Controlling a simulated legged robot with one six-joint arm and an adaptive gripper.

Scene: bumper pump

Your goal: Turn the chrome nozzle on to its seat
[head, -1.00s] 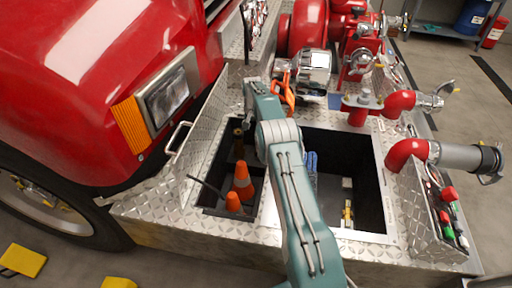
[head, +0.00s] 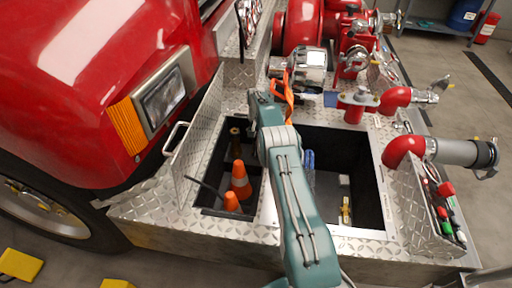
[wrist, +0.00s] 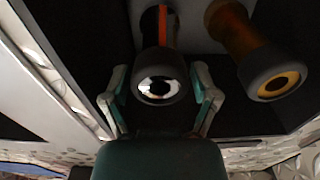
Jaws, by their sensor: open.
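In the wrist view, a nozzle (wrist: 160,78) with a dark rim and a bright, mirror-like mouth faces the camera between the fingers of my gripper (wrist: 159,98). I take it for the chrome nozzle. The fingers are spread, one on each side, with gaps showing; contact cannot be seen. A brass-coloured nozzle (wrist: 268,70) with a dark rim stands to its right. In the head view the brass-coloured one (head: 235,138) shows in the left bumper well, while my arm hides my fingers and the chrome nozzle. I cannot tell which fitting is its seat.
The wells sit in a diamond-plate bumper (head: 170,215). Orange cones (head: 240,180) stand in the left well, left of my arm. An orange strap or clip (head: 283,90) is just beyond my arm. Red pipes and a grey outlet (head: 455,152) stand to the right.

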